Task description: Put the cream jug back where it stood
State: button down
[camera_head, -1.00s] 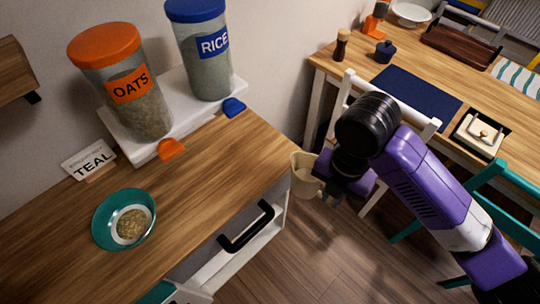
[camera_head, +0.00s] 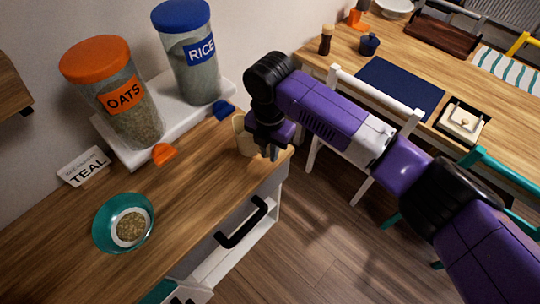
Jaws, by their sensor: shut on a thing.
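The cream jug (camera_head: 241,137) is pale and mostly hidden behind my gripper (camera_head: 262,150). My gripper is shut on the jug, at the right end of the wooden cabinet top (camera_head: 185,185), near its front corner. The jug looks upright. I cannot tell whether its base touches the wood or hangs just above it.
A white riser (camera_head: 180,120) holds the oats jar (camera_head: 125,100) and the rice jar (camera_head: 190,55). An orange scoop (camera_head: 163,153) and a blue scoop (camera_head: 223,110) lie by it. A teal bowl (camera_head: 103,235) and a TEAL card (camera_head: 84,167) stand left. The drawer handle (camera_head: 242,222) juts out in front.

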jog(key=shift+f+p, duration=0.4)
jog(key=shift+f, duration=1.15)
jog(key=shift+f, duration=0.1)
jog(key=c, duration=1.4)
grip_release()
notch_tip(320, 180, up, 12)
jog(key=shift+r+b, duration=0.1)
jog(key=shift+b, duration=1.1)
